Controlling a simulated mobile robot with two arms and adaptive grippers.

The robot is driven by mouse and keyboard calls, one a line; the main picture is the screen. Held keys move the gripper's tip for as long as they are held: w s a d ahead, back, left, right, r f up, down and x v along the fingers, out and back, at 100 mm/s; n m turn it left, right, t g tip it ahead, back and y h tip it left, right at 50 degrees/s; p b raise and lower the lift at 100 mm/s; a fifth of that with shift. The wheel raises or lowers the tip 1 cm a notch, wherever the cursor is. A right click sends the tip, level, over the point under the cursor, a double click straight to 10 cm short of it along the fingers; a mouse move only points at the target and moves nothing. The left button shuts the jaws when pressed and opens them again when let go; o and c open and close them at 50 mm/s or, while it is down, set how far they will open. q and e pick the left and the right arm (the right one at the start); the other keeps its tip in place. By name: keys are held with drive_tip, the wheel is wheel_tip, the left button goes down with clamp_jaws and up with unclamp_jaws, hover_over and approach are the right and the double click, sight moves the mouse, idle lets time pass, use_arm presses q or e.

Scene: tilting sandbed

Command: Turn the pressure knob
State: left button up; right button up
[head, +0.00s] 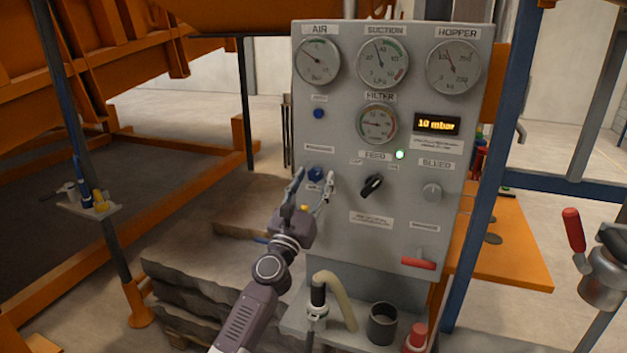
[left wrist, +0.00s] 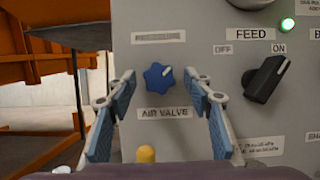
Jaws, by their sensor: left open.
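The blue lobed knob (head: 315,173) sits on the lower left of the grey control panel (head: 345,262). In the left wrist view the knob (left wrist: 157,77) has a white mark pointing up and slightly right. A label reading AIR VALVE is below it, and a blurred label is above. My left gripper (head: 312,182) is open in front of the knob. In the left wrist view its fingers (left wrist: 159,88) stand on either side of the knob, with visible gaps; contact is not seen. My right gripper is not in view.
The black FEED switch (head: 372,186) is right of the knob, with a lit green lamp (head: 399,155). A grey BLEED knob (head: 431,192) and red-handled lever (head: 418,263) are farther right. A hose (head: 337,296) and dark cup (head: 382,324) stand below. Stacked slabs (head: 195,250) lie left.

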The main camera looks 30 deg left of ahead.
use_arm(q)
drive_tip(key=c, duration=1.2)
drive_tip(key=shift+o, duration=0.2)
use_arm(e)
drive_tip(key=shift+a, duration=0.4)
use_arm(q)
drive_tip(key=shift+m, duration=0.4)
